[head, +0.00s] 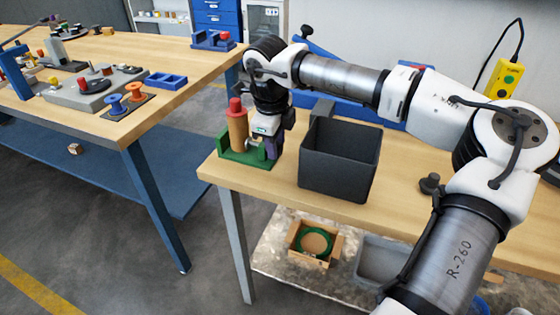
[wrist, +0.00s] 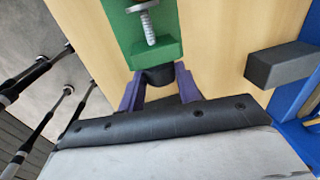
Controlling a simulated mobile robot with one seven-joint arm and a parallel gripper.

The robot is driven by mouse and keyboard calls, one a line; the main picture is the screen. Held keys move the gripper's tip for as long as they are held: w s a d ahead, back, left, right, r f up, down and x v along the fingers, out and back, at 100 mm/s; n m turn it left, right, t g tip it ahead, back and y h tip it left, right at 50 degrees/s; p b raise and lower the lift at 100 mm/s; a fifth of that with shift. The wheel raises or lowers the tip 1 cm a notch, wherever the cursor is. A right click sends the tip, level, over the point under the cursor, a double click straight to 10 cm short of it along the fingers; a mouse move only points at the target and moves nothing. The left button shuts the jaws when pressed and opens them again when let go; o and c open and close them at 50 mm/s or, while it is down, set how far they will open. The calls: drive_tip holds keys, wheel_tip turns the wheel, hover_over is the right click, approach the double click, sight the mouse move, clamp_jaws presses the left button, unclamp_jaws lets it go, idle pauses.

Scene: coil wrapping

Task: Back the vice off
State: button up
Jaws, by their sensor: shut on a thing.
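The green vice (head: 240,157) sits on the near-left corner of the wooden bench. A brown cylinder with a red top (head: 238,127) stands upright at the vice's left part; whether the jaws touch it is hidden. In the wrist view, the vice (wrist: 150,48) shows a metal screw (wrist: 148,27) running into a green end block. A black knob (wrist: 158,77) sits at the near side of that block. My gripper (wrist: 159,88) has its purple fingers on either side of the knob, shut on it. In the head view, my gripper (head: 264,147) is at the vice's right end.
A dark open bin (head: 340,165) stands just right of the vice and my gripper. A small black knob-like object (head: 430,184) lies farther right. A cardboard box with a green coil (head: 314,243) is on the shelf below. Another bench (head: 125,122) with fixtures stands left across a gap.

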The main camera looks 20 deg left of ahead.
drive_tip(key=shift+s+f+t+b, duration=0.15)
drive_tip(key=shift+f+t+b, duration=0.1)
drive_tip(key=shift+t+b, duration=0.5)
drive_tip(key=shift+r, duration=0.25)
drive_tip(key=shift+f+t+b, duration=0.25)
drive_tip(key=shift+f+b, duration=0.15)
drive_tip(key=shift+b, duration=0.75)
drive_tip(key=shift+s+f+t+b, duration=0.15)
drive_tip(key=shift+t+b, duration=0.15)
drive_tip(key=shift+b, duration=0.55)
drive_tip(key=t+b, duration=0.1)
drive_tip(key=b, duration=0.1)
drive_tip(key=shift+s+b, duration=0.15)
drive_tip(key=shift+b, duration=0.15)
drive_tip(key=shift+s+t+b, duration=0.1)
drive_tip(key=shift+t+b, duration=0.5)
drive_tip(key=shift+b, duration=0.2)
drive_tip(key=shift+a+r, duration=0.1)
drive_tip(key=shift+r, duration=0.3)
